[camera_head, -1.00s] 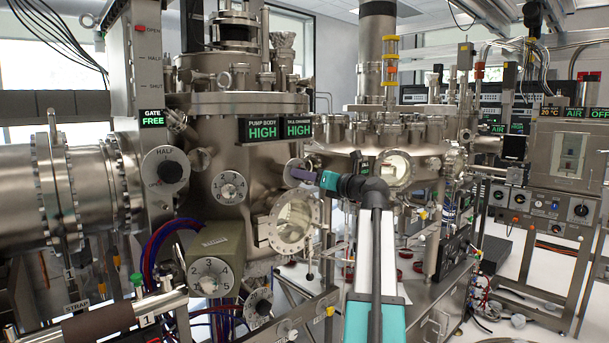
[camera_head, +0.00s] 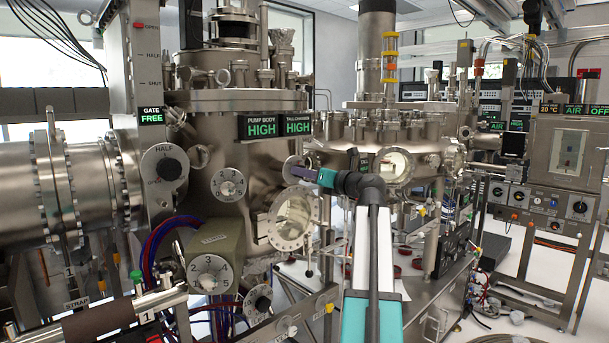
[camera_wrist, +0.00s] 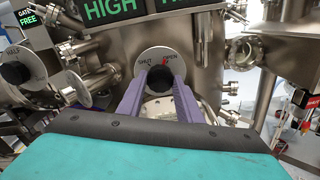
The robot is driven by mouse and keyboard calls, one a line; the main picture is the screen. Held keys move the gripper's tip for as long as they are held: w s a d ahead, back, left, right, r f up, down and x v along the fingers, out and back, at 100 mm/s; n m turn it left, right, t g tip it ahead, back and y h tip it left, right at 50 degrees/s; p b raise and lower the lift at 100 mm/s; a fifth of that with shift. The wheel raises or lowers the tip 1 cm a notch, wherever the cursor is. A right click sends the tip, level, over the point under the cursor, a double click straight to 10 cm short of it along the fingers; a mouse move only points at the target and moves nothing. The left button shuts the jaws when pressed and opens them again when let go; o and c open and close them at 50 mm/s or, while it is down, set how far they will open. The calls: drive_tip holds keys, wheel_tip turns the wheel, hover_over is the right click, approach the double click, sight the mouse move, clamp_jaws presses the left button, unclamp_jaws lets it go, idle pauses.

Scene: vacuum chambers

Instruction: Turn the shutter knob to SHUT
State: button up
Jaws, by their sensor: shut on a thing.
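The shutter knob (camera_wrist: 160,75) is a dark round knob on a pale round dial plate (camera_wrist: 151,58) marked SHUT on the left and OPEN on the right. A red mark shows above the knob, close to the word OPEN. My gripper (camera_wrist: 158,84) has two purple fingers, one on each side of the knob, and is shut on it. In the head view my gripper (camera_head: 298,171) reaches in from the right to the chamber wall. The dial's pale edge (camera_head: 290,163) shows behind the fingers there, and the knob itself is hidden.
A round window port (camera_head: 293,219) sits just below the dial. Green displays reading HIGH (camera_head: 262,128) hang above. A grey box with a numbered knob (camera_head: 212,272) stands lower left.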

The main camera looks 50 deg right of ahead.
drive_tip(key=shift+n, duration=0.4)
drive_tip(key=shift+r+n+b, duration=0.15)
drive_tip(key=shift+n+b, duration=1.85)
drive_tip(key=shift+n, duration=3.2)
drive_tip(key=shift+r, duration=0.1)
drive_tip(key=o, duration=1)
drive_tip(key=shift+w, duration=0.1)
drive_tip(key=shift+o, duration=0.2)
